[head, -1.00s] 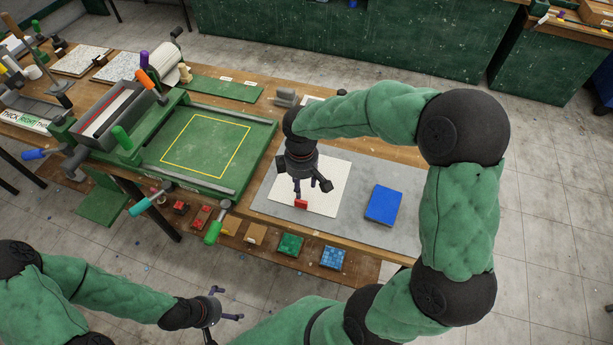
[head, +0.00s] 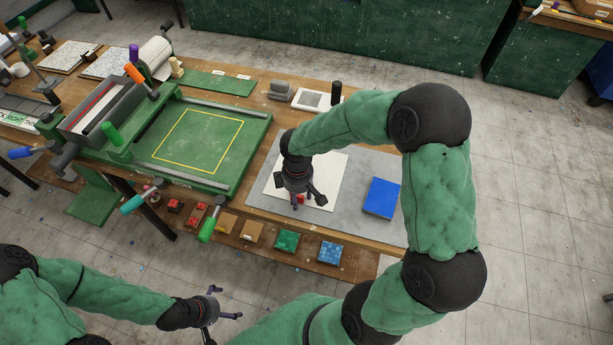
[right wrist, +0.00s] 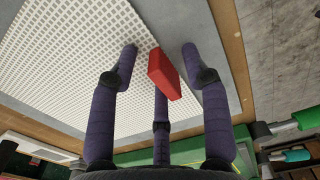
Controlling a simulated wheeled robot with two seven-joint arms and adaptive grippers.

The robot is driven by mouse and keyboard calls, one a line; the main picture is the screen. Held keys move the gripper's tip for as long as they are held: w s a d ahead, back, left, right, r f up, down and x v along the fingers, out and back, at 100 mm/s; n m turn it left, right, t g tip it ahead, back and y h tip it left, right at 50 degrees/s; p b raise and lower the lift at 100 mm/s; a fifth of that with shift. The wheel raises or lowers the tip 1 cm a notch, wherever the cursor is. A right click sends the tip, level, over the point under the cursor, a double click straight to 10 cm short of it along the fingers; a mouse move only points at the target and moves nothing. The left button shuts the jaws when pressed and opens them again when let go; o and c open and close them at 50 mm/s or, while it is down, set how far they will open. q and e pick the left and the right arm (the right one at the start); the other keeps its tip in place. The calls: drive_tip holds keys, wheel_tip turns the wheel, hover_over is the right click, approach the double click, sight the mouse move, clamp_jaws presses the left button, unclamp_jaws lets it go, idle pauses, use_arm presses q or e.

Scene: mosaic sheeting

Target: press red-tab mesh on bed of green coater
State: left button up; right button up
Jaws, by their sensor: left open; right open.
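The red-tab mesh, a white gridded sheet (head: 325,188), lies flat on a grey mat on the bench. It fills the upper left of the right wrist view (right wrist: 75,55). Its red tab (right wrist: 163,74) is at the near edge. My right gripper (head: 299,201) is open, its fingers around the tab and not closed on it; in the head view they partly hide the tab. The green coater (head: 230,185) stands left of the mesh. Its flat green bed (head: 200,142) is bare, with a yellow square outline. My left gripper (head: 224,305) is open and empty, low in front of the bench.
A blue block or pad (head: 381,197) lies right of the mesh on the grey mat (head: 355,222). Coloured tile samples (head: 287,240) sit on a lower shelf. Handles, one with a green grip (head: 207,229), stick out from the coater's front. A framed white piece (head: 315,100) lies behind.

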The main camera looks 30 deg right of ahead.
clamp_jaws()
drive_tip(key=shift+r, duration=0.1)
